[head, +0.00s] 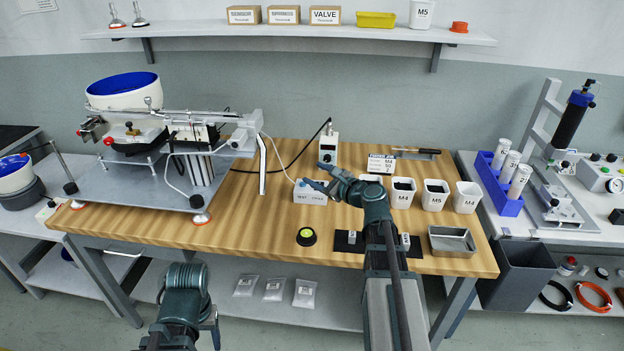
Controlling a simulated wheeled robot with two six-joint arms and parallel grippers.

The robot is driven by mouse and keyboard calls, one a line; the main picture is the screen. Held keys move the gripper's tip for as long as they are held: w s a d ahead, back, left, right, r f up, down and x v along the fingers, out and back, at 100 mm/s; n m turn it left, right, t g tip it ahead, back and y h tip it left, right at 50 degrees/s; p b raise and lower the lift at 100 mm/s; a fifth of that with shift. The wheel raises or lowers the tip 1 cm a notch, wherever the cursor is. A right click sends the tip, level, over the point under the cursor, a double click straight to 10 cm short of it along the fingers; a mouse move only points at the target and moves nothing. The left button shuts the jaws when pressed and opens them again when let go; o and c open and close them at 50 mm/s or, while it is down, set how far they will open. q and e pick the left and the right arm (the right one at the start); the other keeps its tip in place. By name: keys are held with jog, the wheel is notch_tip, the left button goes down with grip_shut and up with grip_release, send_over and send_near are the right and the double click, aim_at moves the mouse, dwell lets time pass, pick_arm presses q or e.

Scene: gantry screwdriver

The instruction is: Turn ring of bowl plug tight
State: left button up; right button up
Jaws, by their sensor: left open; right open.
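A small light control box (310,193) with two labels on its front stands mid-table. My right gripper (314,178) is open, its fingers pointing left at the top of this box. The bowl plug and its ring cannot be made out; the fingers cover that spot, and I cannot tell whether they touch anything. The bowl feeder (123,100), a white bowl with a blue inside, stands on a grey plate at the left of the table. My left gripper (188,305) is low in front of the table, open and away from the box; its fingertips are hard to make out.
A white controller (328,148) with a black cable stands behind the box. White bins (435,195) and a metal tray (452,241) are on the right. A black-and-yellow round item (306,237) lies in front. Wood left of the box is clear.

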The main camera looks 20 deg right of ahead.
jog(key=shift+s+a+n+g+y+p, duration=0.2)
jog(key=shift+a+n, duration=0.25)
jog(key=shift+a, duration=0.3)
jog(key=shift+s+a+n+g+y+p, duration=0.1)
jog(key=shift+s+a+n+g, duration=0.15)
jog(key=shift+a+n, duration=0.35)
jog(key=shift+a, duration=0.1)
